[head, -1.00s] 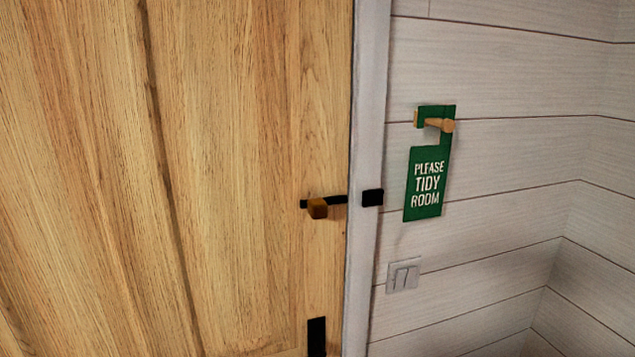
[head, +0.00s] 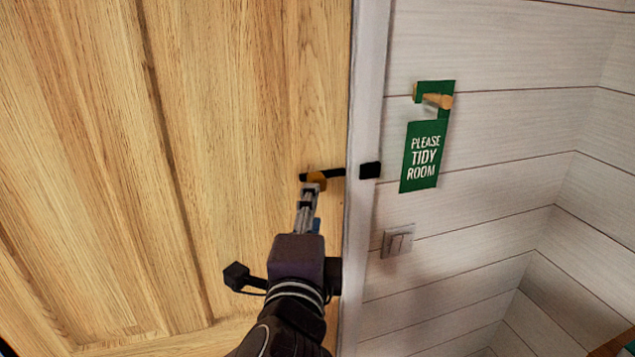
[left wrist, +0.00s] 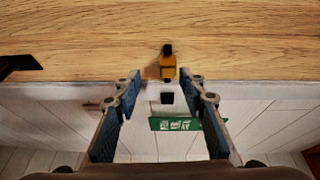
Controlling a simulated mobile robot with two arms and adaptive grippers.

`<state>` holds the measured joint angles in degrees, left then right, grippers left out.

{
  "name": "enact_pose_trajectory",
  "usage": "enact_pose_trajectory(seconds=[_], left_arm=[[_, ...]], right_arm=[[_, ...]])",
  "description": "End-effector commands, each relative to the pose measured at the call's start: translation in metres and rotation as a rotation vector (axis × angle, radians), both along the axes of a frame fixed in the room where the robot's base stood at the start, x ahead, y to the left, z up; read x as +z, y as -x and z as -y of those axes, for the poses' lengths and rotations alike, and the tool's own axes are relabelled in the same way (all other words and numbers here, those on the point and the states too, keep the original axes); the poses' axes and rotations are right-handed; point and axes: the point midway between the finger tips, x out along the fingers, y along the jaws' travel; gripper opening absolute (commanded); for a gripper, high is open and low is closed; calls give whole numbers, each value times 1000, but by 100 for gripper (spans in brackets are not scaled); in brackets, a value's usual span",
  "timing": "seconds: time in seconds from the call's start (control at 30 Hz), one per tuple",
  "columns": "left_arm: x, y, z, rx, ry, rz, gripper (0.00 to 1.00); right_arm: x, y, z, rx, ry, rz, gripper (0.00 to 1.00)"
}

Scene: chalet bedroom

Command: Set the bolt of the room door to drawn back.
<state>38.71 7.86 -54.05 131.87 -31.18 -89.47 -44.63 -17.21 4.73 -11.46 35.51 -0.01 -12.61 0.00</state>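The door bolt is a black bar (head: 334,173) on the wooden door (head: 240,110), with a yellow-brown knob (head: 316,179) near its left end. A black keeper (head: 370,170) sits across the white frame. No bar shows over the frame between door edge and keeper, so I cannot tell whether they meet. My left gripper (head: 312,189) is at the knob, partly covering it from below. In the left wrist view, the left gripper (left wrist: 164,84) is open, its fingers either side of the knob (left wrist: 168,68), which shows at the tips. My right gripper is not in view.
A green "PLEASE TIDY ROOM" sign (head: 421,155) hangs on a wooden peg (head: 437,101) right of the frame. A light switch (head: 398,240) is below it. A black fitting (left wrist: 18,65) on the door shows left in the wrist view. The white door frame (head: 362,120) borders the door.

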Motion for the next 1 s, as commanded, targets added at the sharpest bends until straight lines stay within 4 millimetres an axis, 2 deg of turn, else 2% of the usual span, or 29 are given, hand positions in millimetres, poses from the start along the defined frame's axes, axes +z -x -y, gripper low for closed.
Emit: enact_pose_trajectory(seconds=[0.03,0.17,0.6,0.77,1.0], left_arm=[[7,0,2,-2,-19,21,38],[13,-6,5,-1,-38,37,38],[13,-69,9,0,-35,34,38],[12,-77,9,-2,-32,34,38],[11,-77,10,-2,-30,33,38]], right_arm=[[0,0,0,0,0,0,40],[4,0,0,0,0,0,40],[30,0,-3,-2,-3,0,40],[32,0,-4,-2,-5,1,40],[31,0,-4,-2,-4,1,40]])
